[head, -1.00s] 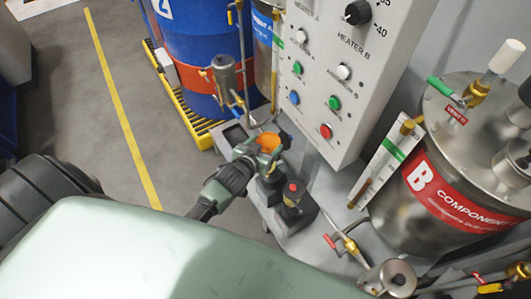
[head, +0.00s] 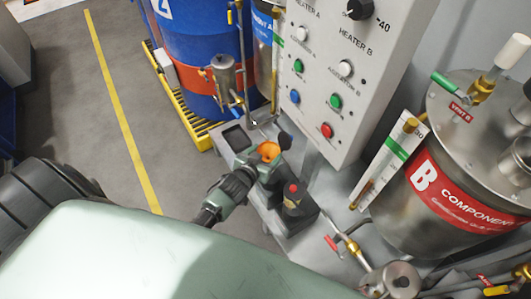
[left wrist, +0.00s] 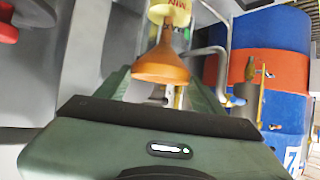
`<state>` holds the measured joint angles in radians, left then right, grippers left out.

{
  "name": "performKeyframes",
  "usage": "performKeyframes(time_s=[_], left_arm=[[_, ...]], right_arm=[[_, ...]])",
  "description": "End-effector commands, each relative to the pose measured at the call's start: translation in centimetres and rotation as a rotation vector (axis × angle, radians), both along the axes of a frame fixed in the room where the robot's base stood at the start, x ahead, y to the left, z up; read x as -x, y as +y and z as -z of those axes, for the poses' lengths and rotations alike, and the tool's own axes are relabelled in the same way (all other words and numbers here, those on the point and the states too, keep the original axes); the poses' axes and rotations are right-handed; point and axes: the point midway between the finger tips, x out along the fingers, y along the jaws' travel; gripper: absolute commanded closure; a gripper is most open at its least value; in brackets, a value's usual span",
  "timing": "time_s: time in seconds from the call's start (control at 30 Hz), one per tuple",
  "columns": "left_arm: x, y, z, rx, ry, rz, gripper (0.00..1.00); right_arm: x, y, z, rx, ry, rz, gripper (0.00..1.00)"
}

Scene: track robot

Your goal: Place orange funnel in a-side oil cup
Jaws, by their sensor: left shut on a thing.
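The orange funnel (head: 268,151) is upright in my left gripper (head: 262,162), its wide mouth facing up in the head view. In the left wrist view, which is upside down, the funnel (left wrist: 161,69) sits between the green fingers. Its narrow spout points at a pale yellow cup (left wrist: 170,15) marked MIN. Spout and cup overlap in that view; I cannot tell whether the spout is inside. In the head view the cup is hidden below the funnel and gripper. My right gripper is not in view.
A control panel (head: 335,75) with buttons stands close behind and right of the gripper. A black block with a red knob (head: 293,190) is just to the right. A metal pot with pipes (head: 223,75) and a blue drum (head: 185,45) stand behind. The component B tank (head: 440,190) is at right.

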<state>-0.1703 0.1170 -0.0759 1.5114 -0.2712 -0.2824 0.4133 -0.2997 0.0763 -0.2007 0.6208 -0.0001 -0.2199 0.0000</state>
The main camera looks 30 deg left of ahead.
Motion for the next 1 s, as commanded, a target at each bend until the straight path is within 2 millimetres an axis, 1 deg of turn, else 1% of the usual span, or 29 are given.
performKeyframes(time_s=[0.1, 0.13, 0.17, 0.2, 0.53, 0.67, 0.77, 1.0], left_arm=[[0.0, 0.0, 0.1, 0.000, -0.001, 0.000, 0.70], [0.0, 0.0, 0.1, 0.000, -0.001, 0.000, 0.29], [0.0, 0.0, 0.1, 0.000, -0.001, 0.000, 0.21], [0.0, 0.0, 0.1, 0.000, -0.001, 0.000, 0.10], [0.0, 0.0, -0.1, -0.001, -0.001, 0.000, 0.10], [0.0, 0.0, -1.5, -0.001, -0.003, 0.002, 0.10], [1.6, -0.1, -1.9, 0.001, 0.001, 0.001, 0.10], [6.4, -0.3, -4.6, 0.001, 0.001, 0.000, 0.10]], right_arm=[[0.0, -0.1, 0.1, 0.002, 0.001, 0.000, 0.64], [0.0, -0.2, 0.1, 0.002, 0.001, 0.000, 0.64], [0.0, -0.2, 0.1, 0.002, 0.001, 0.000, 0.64], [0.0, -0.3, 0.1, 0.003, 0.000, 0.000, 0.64], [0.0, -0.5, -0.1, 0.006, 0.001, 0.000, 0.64], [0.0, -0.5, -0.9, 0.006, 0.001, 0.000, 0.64], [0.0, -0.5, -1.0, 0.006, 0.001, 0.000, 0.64], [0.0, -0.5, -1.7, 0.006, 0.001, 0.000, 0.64]])
